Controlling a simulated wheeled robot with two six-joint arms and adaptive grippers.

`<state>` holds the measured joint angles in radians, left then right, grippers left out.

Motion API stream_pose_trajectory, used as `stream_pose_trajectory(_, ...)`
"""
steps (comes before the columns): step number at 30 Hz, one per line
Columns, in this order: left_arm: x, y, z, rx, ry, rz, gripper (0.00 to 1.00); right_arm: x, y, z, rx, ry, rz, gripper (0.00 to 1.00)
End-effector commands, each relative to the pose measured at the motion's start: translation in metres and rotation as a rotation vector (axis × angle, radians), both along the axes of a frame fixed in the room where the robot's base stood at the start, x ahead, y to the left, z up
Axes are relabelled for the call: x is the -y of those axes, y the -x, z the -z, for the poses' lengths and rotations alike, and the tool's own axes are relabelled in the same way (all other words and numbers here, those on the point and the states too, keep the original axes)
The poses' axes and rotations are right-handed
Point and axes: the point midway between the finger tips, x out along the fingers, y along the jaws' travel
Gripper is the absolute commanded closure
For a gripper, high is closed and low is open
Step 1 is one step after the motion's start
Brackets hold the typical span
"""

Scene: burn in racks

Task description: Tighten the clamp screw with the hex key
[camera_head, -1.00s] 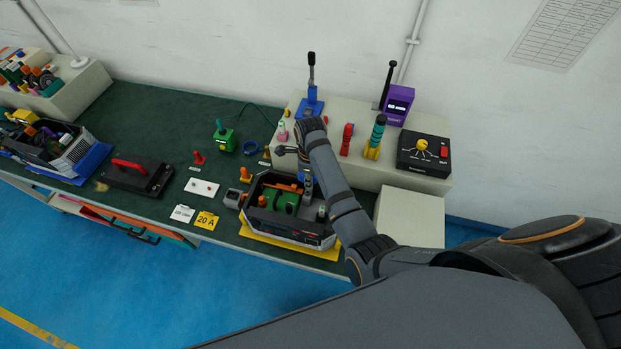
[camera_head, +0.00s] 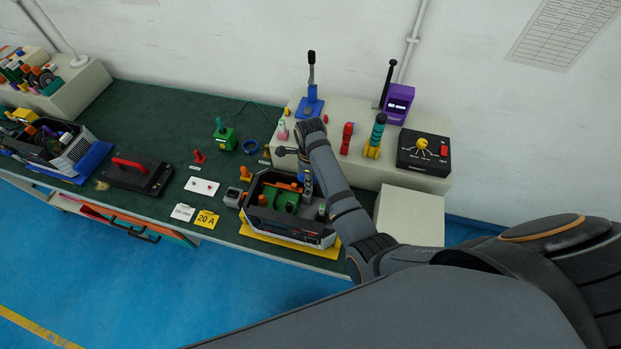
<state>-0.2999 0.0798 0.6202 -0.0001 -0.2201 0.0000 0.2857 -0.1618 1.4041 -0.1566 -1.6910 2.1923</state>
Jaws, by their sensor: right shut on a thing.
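My right gripper (camera_head: 307,184) hangs at the end of my right arm, over the right part of an open dark grey rack unit (camera_head: 287,232) on the bench. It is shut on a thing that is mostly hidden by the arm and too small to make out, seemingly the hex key. The unit holds a green block (camera_head: 285,196) and several small dark and orange parts, and rests on a yellow base (camera_head: 262,239). I cannot pick out the clamp screw; whether the held thing touches it cannot be told. My left gripper is not in view.
A raised beige shelf behind carries a blue lever press (camera_head: 309,107), a yellow-and-teal tool (camera_head: 376,138), a purple device (camera_head: 397,103) and a black switch box (camera_head: 424,152). Left are a black plate with a red handle (camera_head: 130,166) and another rack unit (camera_head: 68,152). Green mat lies bare behind.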

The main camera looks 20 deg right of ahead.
Motion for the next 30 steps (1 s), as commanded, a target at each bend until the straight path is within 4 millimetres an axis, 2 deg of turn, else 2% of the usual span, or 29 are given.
stream_pose_trajectory(13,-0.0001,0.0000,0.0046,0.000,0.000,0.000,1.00,0.0001,0.0003,0.0098,-0.001,0.000,0.000,1.00)
stream_pose_trajectory(14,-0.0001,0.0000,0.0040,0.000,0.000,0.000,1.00,0.0001,0.0003,0.0090,-0.001,0.000,0.000,0.78)
stream_pose_trajectory(19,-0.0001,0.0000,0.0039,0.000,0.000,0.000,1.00,0.0001,0.0003,0.0089,-0.001,0.000,0.000,0.55)
stream_pose_trajectory(27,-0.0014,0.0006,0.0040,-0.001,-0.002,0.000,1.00,0.0001,0.0003,0.0086,-0.001,0.000,0.000,0.55)
stream_pose_trajectory(30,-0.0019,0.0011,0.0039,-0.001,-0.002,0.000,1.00,-0.0002,-0.0006,0.0018,0.001,0.000,0.000,0.55)
